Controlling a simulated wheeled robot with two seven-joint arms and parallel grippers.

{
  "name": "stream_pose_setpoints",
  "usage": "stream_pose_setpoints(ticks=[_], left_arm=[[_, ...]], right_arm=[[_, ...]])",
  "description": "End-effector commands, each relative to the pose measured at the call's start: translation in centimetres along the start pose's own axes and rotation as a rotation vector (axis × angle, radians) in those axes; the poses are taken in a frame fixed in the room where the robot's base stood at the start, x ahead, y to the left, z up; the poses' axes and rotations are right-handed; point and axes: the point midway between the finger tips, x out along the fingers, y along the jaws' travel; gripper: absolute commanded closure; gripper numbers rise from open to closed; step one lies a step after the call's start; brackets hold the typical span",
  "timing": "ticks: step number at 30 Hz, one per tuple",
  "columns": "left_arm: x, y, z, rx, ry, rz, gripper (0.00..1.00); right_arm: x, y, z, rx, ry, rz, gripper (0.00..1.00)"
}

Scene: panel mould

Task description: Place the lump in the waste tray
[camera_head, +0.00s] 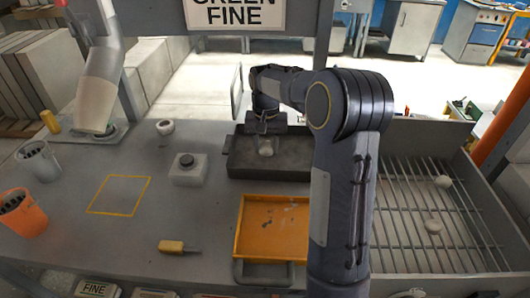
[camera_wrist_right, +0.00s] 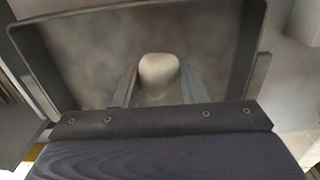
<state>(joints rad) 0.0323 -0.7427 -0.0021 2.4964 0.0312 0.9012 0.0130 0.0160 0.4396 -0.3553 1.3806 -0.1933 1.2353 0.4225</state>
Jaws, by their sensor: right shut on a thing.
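A pale, rounded lump (camera_head: 266,148) is held between the fingers of my right gripper (camera_head: 265,135), over a dark grey tray (camera_head: 250,170) at the back middle of the bench. In the right wrist view the lump (camera_wrist_right: 159,72) sits between the two fingers (camera_wrist_right: 158,85), with the dark tray floor (camera_wrist_right: 80,65) behind it. Whether the lump touches the tray floor, I cannot tell. No label shows which tray is the waste tray. My left gripper is not in view.
An orange tray (camera_head: 272,228) lies in front of the dark tray. A barred grate (camera_head: 400,210) with pale lumps (camera_head: 433,226) is at the right. The yellow outlined square (camera_head: 119,181) is empty.

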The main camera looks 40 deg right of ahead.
Motion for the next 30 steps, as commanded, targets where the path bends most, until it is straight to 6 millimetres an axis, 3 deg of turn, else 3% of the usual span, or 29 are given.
stream_pose_setpoints(ticks=[5, 12, 23, 24, 28, 30], left_arm=[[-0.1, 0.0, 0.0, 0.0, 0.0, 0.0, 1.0], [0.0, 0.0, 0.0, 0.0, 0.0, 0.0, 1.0], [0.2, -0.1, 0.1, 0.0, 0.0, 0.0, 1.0], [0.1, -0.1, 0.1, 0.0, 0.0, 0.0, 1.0], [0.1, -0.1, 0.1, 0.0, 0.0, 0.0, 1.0], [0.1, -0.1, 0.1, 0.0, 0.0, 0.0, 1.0]], right_arm=[[1.0, -0.4, -0.7, 0.0, 0.0, 0.0, 0.87], [4.0, -0.4, -0.6, 0.0, -0.002, -0.001, 0.87], [4.4, -0.4, -0.7, 0.0, 0.0, -0.001, 0.87], [4.3, -0.4, -0.7, 0.0, 0.001, -0.001, 0.57], [4.3, -0.4, -0.7, 0.0, 0.0, -0.001, 0.4], [4.3, -0.4, -0.7, 0.0, 0.0, -0.001, 0.4]])
